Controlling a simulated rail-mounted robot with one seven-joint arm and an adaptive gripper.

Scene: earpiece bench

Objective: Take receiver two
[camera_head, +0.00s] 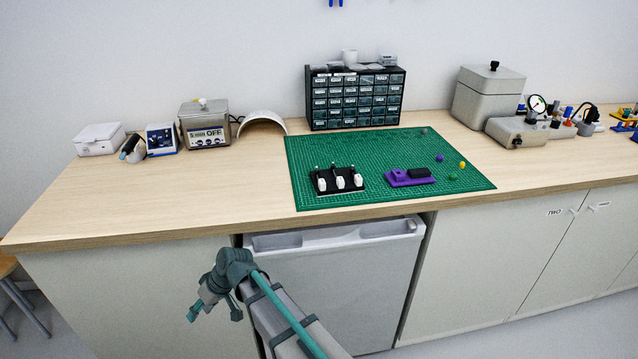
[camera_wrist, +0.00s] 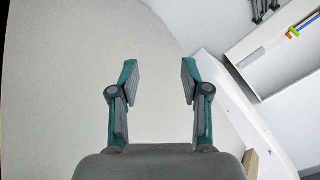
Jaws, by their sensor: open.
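Several small white receivers stand in a row on a black stand (camera_head: 338,188) at the left part of the green cutting mat (camera_head: 465,184). The middle one of the three larger white pieces, likely receiver two (camera_head: 340,183), sits upright in the stand; no number is readable on it. My gripper (camera_head: 212,313) is in front of the bench, below the worktop and well away from the stand. In the wrist view my gripper (camera_wrist: 160,82) is open with nothing between its fingers. The receivers do not show in the wrist view.
A purple block fixture (camera_head: 400,181) and small coloured pieces lie on the mat. A drawer cabinet (camera_head: 355,97) stands behind it. Ultrasonic cleaner (camera_head: 204,124) and other devices are at left; a metal box (camera_head: 487,97) is at right. The worktop's front left is clear.

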